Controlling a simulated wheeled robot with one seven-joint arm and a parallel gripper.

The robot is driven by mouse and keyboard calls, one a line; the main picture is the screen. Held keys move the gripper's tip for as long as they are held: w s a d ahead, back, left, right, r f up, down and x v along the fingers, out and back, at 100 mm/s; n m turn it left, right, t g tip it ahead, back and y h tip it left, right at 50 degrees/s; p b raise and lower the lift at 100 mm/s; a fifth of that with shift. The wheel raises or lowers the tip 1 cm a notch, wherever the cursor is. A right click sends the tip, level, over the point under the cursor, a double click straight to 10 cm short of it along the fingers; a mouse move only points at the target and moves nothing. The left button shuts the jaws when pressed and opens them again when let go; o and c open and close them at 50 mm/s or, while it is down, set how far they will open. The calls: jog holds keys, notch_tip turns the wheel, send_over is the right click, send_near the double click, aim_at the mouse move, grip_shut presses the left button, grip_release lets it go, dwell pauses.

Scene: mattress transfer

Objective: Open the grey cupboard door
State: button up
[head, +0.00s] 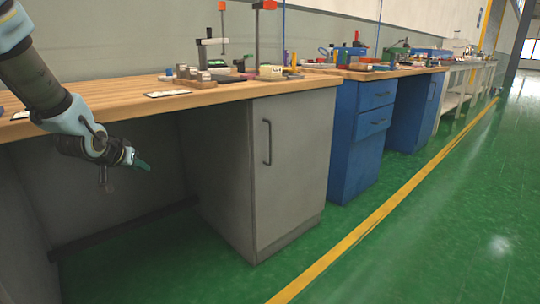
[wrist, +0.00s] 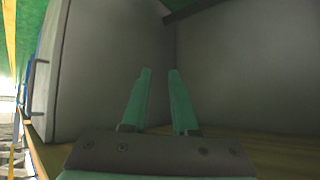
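The grey cupboard door (head: 298,165) is shut, on the front of the grey cupboard under the wooden worktop in the head view. Its dark vertical bar handle (head: 267,142) is near the door's left edge. My gripper (head: 146,166) is left of the cupboard, in front of the open knee space and well apart from the handle. In the wrist view its two green fingers (wrist: 160,71) stand apart with nothing between them. That view is turned over; the handle (wrist: 32,75) shows at its far left, and the cupboard's side panel (wrist: 105,65) lies beyond the fingers.
The wooden worktop (head: 110,98) runs above and behind my gripper, with tools and small parts on it. Blue drawers (head: 365,130) stand right of the cupboard. The green floor (head: 440,220) in front is clear, with a yellow line (head: 350,240) along it.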

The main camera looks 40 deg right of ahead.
jog(key=s+d+f+m+g+h+b, duration=0.1)
jog(key=s+d+m+h, duration=0.15)
jog(key=d, duration=0.65)
jog(key=s+d+m+h+b, duration=0.1)
jog(key=d+h, duration=0.2)
jog(key=d, duration=0.6)
jog(key=m+g+h+b, duration=0.2)
jog(key=m+g+h, duration=0.2)
jog(key=h, duration=0.1)
send_near(270, 137)
jog(key=shift+n, duration=0.25)
jog(key=d, duration=0.3)
jog(key=w+d+b, duration=0.1)
jog(key=d, duration=0.2)
jog(key=d+b, duration=0.1)
jog(key=d, duration=0.2)
jog(key=shift+w+f, duration=0.2)
jog(key=shift+f, duration=0.05)
jog(key=shift+w+d+r, duration=0.1)
jog(key=shift+d, duration=0.6)
grip_shut()
